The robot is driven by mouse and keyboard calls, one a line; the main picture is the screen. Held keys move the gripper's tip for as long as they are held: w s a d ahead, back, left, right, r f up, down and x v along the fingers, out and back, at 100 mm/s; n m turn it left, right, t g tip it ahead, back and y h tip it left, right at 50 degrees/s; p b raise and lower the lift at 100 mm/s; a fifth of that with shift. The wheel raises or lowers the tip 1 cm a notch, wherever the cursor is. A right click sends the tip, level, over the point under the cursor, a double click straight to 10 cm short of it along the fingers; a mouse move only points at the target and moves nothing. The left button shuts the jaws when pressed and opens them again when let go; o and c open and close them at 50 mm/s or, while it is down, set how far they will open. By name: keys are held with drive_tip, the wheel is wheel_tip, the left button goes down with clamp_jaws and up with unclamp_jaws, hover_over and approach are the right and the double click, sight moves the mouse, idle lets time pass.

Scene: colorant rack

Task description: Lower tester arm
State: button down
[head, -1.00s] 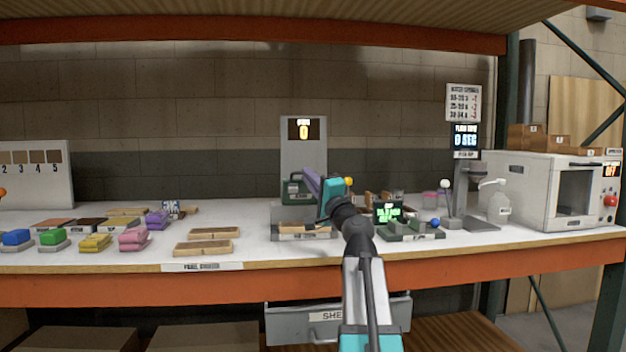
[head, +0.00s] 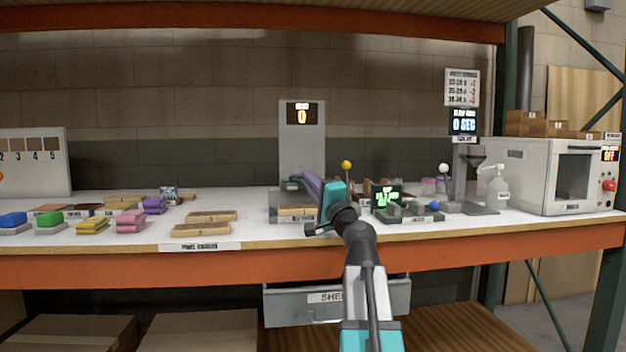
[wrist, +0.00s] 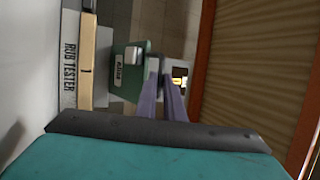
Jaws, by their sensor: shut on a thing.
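The rub tester (head: 297,220) stands mid-table below a tall grey panel (head: 302,150) with a display reading 0. It also shows at the left of the wrist view (wrist: 70,62), label readable, with a pale wooden strip (wrist: 88,60) on it. The tester's green arm block (wrist: 128,62) is just beside the strip; I cannot tell whether they touch. My gripper's purple fingers (wrist: 162,80) are shut on the tester arm at its grey end.
Wooden boards (head: 212,216) and coloured blocks (head: 92,226) lie left. Bare tabletop lies between boards and tester.

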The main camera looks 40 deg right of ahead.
drive_tip(key=shift+w+d+f, duration=0.2)
drive_tip(key=shift+d+f, duration=0.05)
drive_tip(key=c, duration=2.3)
unclamp_jaws()
drive_tip(key=o, duration=0.4)
drive_tip(key=shift+w+d+f, duration=0.2)
drive_tip(key=shift+w+f, duration=0.1)
drive_tip(key=shift+o, duration=0.2)
drive_tip(key=shift+s+a+r, duration=0.1)
drive_tip(key=shift+a+r, duration=0.05)
drive_tip(key=shift+a, duration=0.05)
drive_tip(key=shift+s+a, duration=0.1)
